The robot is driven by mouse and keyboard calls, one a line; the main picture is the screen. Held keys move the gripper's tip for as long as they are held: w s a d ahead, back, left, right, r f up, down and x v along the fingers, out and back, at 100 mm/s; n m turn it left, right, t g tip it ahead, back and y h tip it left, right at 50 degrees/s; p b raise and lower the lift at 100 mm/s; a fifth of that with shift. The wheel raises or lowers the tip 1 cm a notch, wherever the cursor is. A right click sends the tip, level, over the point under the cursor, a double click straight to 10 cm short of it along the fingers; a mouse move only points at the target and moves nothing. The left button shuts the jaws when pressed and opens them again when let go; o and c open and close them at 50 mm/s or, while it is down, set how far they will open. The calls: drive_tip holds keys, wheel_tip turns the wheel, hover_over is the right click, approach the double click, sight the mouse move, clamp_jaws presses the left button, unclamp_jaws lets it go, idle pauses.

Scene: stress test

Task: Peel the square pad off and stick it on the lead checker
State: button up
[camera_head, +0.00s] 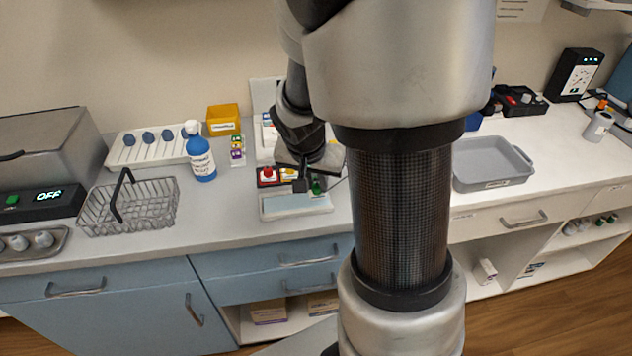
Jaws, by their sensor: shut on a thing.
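My gripper (302,183) is at the end of my arm, low over the counter left of centre. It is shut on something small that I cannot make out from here. Just left of it are a small piece with a red knob (268,174) and a yellow one (290,173). A small green part (316,187) shows right at the gripper's right side; I cannot tell whether it is held. A pale flat tray-like thing (296,206) lies in front, near the counter edge. I cannot tell which of these is the square pad or the lead checker.
A wire basket (150,207), a blue bottle (202,160) and a yellow box (223,119) stand to the left. A grey tray (490,182) is on the right.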

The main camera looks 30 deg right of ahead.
drive_tip(key=shift+r+p, duration=1.25)
drive_tip(key=shift+r, duration=0.85)
drive_tip(key=w+d+p, duration=0.2)
drive_tip(key=w+d, duration=0.1)
drive_tip(key=w, duration=0.6)
drive_tip(key=shift+w+f+b, duration=0.1)
drive_tip(key=shift+f+b, duration=1.5)
drive_tip(key=shift+f, duration=0.7)
drive_tip(key=shift+f+b, duration=0.65)
drive_tip(key=shift+b, duration=0.1)
drive_tip(key=o, duration=0.5)
